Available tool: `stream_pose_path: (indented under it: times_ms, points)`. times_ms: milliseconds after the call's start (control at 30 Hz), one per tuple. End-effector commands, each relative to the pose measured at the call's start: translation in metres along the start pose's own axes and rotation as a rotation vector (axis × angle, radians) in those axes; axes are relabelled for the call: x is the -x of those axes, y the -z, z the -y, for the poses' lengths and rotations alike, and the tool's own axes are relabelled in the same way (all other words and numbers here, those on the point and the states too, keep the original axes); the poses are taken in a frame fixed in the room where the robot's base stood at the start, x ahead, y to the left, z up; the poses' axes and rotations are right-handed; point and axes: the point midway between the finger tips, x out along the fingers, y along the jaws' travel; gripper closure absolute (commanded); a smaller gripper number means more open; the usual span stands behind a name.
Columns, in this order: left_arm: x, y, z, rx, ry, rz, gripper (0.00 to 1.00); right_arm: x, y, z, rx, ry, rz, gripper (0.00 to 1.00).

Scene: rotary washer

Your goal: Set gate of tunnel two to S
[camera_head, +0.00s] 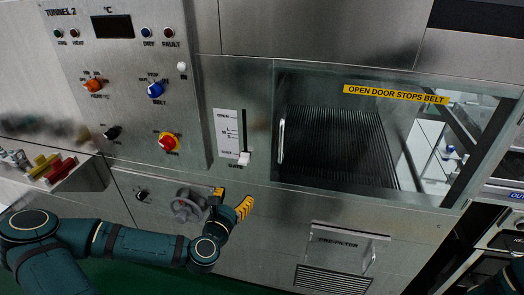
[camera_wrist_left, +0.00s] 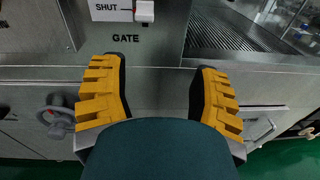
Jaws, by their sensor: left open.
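The tunnel two gate slider has a white handle (camera_head: 244,158) at the low end of its vertical slot, beside the SHUT mark. The white scale plate (camera_head: 228,135) left of the slot reads OPEN at the top and SHUT at the bottom, with small letters between that are hard to read. In the left wrist view the handle (camera_wrist_left: 144,11) shows at the top edge, above the word GATE. My left gripper (camera_head: 231,199) is open and empty, below the handle and apart from it. Its yellow fingers (camera_wrist_left: 157,72) are spread either side of the GATE label's column. My right gripper is out of view.
The TUNNEL 2 control panel (camera_head: 130,75) with several knobs is left of the gate. A glass door (camera_head: 395,100) with a vertical handle (camera_head: 281,140) stands right of it. A grey round valve (camera_head: 186,207) sits beside my left gripper. A pre-filter panel (camera_head: 345,243) is lower right.

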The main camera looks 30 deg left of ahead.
Motion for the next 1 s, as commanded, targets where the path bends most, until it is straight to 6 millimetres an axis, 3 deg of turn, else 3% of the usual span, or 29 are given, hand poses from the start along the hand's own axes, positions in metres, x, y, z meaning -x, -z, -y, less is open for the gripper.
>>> stream_pose_path:
  times_ms: [100, 267, 800, 1000]
  points:
    - [0.003, -0.013, -0.022, 0.074, -0.064, 0.036, 0.38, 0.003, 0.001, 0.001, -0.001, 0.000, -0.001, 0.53]
    - [-0.005, -0.016, -0.028, 0.094, -0.079, 0.048, 0.38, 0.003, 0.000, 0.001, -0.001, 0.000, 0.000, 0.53]
    - [-0.102, -0.019, -0.034, 0.089, -0.076, 0.046, 0.38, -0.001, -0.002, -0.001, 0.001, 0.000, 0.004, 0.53]
    - [-0.126, -0.020, -0.036, 0.091, -0.076, 0.044, 0.38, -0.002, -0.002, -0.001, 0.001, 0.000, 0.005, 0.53]
